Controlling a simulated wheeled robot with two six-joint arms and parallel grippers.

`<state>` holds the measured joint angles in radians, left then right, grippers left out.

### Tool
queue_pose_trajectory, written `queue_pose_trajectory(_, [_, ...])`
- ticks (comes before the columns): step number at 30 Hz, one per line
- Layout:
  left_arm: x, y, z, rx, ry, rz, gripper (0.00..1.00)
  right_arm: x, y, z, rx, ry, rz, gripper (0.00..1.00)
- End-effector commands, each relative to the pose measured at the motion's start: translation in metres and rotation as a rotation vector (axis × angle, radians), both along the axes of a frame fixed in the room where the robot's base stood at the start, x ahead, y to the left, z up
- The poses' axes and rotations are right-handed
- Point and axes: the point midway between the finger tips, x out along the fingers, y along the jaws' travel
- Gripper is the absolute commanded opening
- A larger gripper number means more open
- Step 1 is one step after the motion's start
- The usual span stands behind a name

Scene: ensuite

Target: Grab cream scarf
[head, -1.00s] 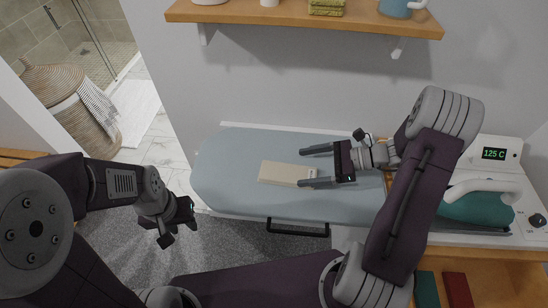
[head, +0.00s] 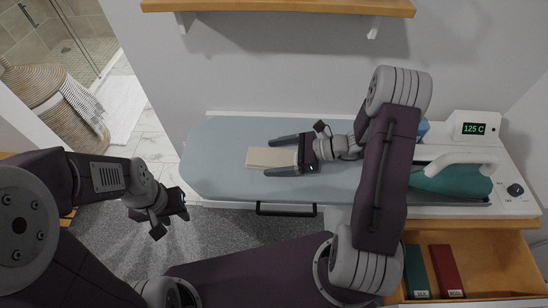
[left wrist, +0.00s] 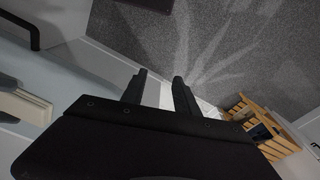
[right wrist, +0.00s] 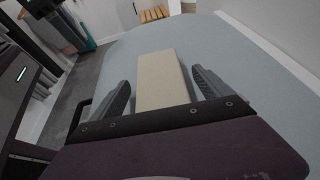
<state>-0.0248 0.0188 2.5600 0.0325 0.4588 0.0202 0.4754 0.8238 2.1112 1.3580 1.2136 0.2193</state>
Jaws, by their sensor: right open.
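The cream scarf (head: 262,158), folded into a flat rectangular block, lies on the blue-grey ironing board (head: 215,170). My right gripper (head: 269,157) is open over the board, with one finger on each long side of the scarf. In the right wrist view the scarf (right wrist: 160,80) lies between the open fingers, with gaps at the sides. Its near end is hidden by the gripper body. My left gripper (head: 170,220) is open and empty, off the front edge of the board. The left wrist view shows its spread fingers (left wrist: 158,88) and part of the scarf at the left edge.
A teal iron (head: 450,181) and a control panel reading 125 C (head: 473,127) are on the right. Below is an open wooden drawer (head: 490,265) with a green and a red item. A shelf (head: 290,7) is above. A wicker basket (head: 45,95) stands far left.

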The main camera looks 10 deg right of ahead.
Motion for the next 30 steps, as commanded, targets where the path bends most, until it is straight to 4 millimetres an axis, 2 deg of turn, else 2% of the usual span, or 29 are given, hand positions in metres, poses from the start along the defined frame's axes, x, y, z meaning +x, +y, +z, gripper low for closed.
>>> queue_pose_trajectory(8, [0.000, 0.000, 0.000, 0.000, 0.000, 0.000, 0.36, 0.002, 0.005, -0.002, 0.000, -0.001, -0.001, 0.89])
queue_pose_trajectory(15, [0.000, 0.000, 0.000, 0.000, 0.000, 0.000, 0.36, 0.002, 0.005, -0.002, 0.000, 0.000, -0.001, 0.22])
queue_pose_trajectory(23, [0.000, 0.000, 0.000, 0.000, 0.000, 0.000, 0.36, 0.002, 0.004, -0.001, 0.000, -0.001, -0.001, 0.20])
queue_pose_trajectory(26, [0.000, 0.000, 0.001, 0.000, 0.000, 0.000, 0.36, 0.002, 0.004, 0.006, -0.001, -0.002, -0.001, 0.20])
queue_pose_trajectory(30, [0.000, 0.000, 0.003, 0.000, 0.000, 0.000, 0.36, 0.002, 0.004, 0.027, -0.003, -0.005, 0.000, 0.20])
